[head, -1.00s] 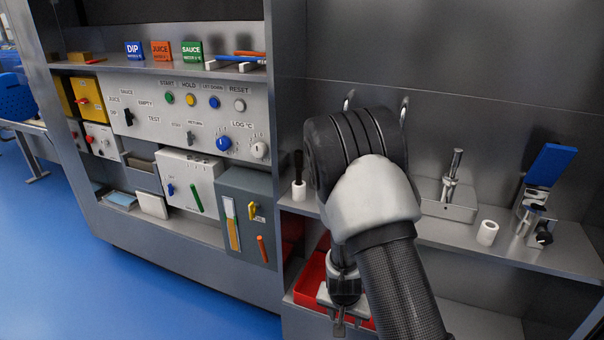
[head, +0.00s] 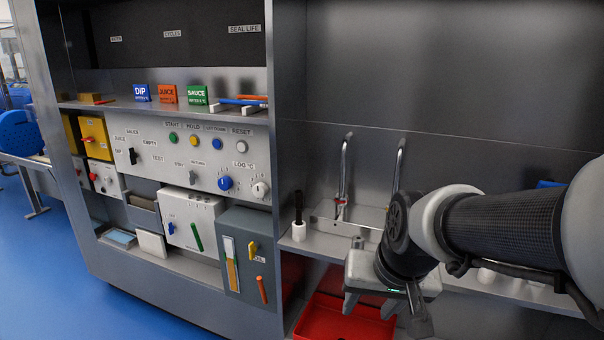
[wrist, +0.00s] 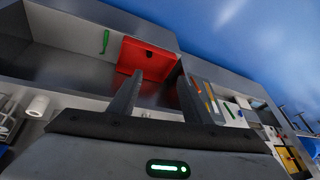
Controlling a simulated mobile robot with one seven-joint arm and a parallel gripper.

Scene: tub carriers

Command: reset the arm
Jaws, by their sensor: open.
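My gripper (head: 385,312) is at the lower right of the head view, in front of the right-hand shelf and near the red tub below it. Its two fingers are apart with nothing between them. In the wrist view my gripper (wrist: 160,98) also shows two spread, empty fingers. The red tub (head: 335,320) lies on the lower level, partly hidden behind my gripper. It also shows in the wrist view (wrist: 148,60) beyond the fingers. My arm reaches in from the right and hides part of the shelf.
A control panel (head: 195,155) with buttons and knobs stands left of my arm. A grey box (head: 247,222) with a yellow and an orange handle is below it. A black-handled tool in a white holder (head: 299,230) stands on the shelf. Two hooked metal pipes (head: 345,170) rise behind my gripper.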

